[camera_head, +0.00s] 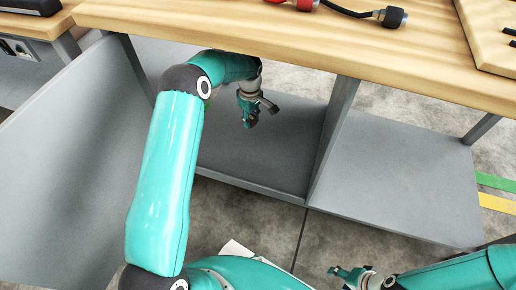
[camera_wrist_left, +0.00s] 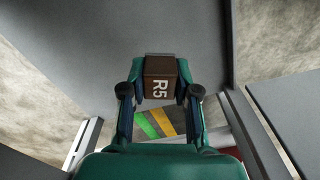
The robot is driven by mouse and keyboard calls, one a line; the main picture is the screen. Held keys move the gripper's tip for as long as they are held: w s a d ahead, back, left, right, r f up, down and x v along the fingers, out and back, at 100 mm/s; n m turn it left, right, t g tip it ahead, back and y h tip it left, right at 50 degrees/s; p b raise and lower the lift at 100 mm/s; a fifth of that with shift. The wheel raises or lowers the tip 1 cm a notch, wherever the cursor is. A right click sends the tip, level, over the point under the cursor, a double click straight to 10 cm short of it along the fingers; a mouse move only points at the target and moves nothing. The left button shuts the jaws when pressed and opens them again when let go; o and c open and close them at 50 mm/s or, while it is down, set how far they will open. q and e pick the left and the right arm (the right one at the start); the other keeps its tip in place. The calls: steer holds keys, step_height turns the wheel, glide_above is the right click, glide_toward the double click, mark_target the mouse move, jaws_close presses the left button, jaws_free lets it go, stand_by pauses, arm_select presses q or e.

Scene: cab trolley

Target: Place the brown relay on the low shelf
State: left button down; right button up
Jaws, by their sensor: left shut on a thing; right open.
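The brown relay (camera_wrist_left: 160,86), a small dark block marked R5, sits between the fingertips of my left gripper in the left wrist view. My left gripper (camera_head: 260,112) is shut on it. In the head view this gripper is under the wooden top, above the left part of the grey low shelf (camera_head: 235,160). I cannot make out the relay in the head view, nor tell how high it is above the shelf. My right gripper (camera_head: 362,277) is open and empty at the bottom, in front of the shelf.
The wooden worktop (camera_head: 300,50) overhangs the shelf. A grey upright divider (camera_head: 333,130) splits the space below, and a bare grey shelf part (camera_head: 405,180) lies right of it. A large grey panel (camera_head: 60,170) stands at left. The visible shelf surface is clear.

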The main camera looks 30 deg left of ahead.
arm_select(q)
steer(key=b, duration=0.5)
glide_above(252, 154)
step_height(252, 154, down, 16)
steer(key=shift+d+r, duration=0.1)
steer(key=shift+r, duration=0.05)
step_height(252, 154, down, 4)
steer(key=shift+f+b, duration=0.2)
steer(key=shift+b, duration=0.75)
steer(key=shift+r, duration=0.1)
steer(key=shift+f, duration=0.2)
steer(key=c, duration=0.9)
jaws_free()
steer(key=shift+r, duration=0.1)
steer(key=shift+o, duration=0.2)
